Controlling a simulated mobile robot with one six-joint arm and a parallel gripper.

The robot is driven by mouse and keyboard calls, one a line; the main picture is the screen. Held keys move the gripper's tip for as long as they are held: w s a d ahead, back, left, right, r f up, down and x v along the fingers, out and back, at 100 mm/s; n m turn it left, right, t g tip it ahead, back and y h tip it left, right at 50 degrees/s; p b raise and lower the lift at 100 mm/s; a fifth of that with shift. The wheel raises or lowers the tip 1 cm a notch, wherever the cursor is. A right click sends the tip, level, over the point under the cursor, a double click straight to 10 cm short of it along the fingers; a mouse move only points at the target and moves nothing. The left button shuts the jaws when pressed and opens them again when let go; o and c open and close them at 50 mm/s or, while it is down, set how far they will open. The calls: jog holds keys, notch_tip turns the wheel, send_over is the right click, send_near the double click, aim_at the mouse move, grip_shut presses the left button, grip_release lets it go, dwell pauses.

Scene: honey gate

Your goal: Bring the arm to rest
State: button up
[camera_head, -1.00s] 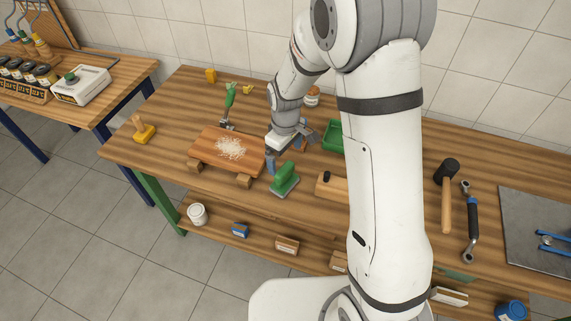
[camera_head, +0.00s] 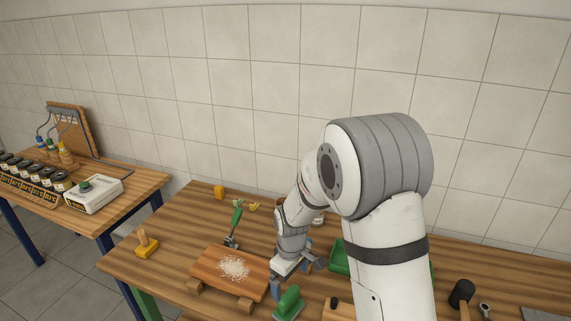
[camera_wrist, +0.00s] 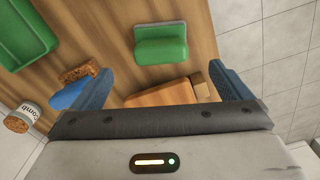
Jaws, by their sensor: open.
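My arm reaches over the wooden workbench (camera_head: 165,258). My gripper (camera_head: 290,274) hangs low near the right end of a wooden board (camera_head: 212,271) with a pale heap of shavings or crumbs (camera_head: 234,267) on it. In the wrist view my gripper's (camera_wrist: 160,88) two blue fingers stand wide apart with nothing held between them. Part of the orange-brown board (camera_wrist: 160,96) shows between the fingers. A green-handled block (camera_wrist: 161,45) lies beyond them, apart from both.
A green bin (camera_head: 338,258) stands right of my gripper, partly behind my arm. A jar labelled "comb" (camera_wrist: 25,114) and a brown piece (camera_wrist: 80,71) are near the left finger. A green-handled tool (camera_head: 235,224) stands behind the board. A mallet (camera_head: 461,293) lies at right.

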jog(key=s+d+r+m+t, duration=0.1)
jog(key=s+d+r+m, duration=0.25)
jog(key=r, duration=0.35)
jog(key=s+d+r+m+t, duration=0.1)
jog(key=s+d+r+m, duration=0.1)
jog(key=s+d+r, duration=0.4)
jog(key=s+d+r+m+t, duration=0.1)
jog(key=s+d+r+m, duration=0.2)
jog(key=s+r, duration=0.4)
jog(key=s+m, duration=0.1)
jog(key=s, duration=0.2)
jog(key=shift+s+d+m, duration=0.2)
jog(key=shift+d+m, duration=0.1)
jog(key=shift+m, duration=0.05)
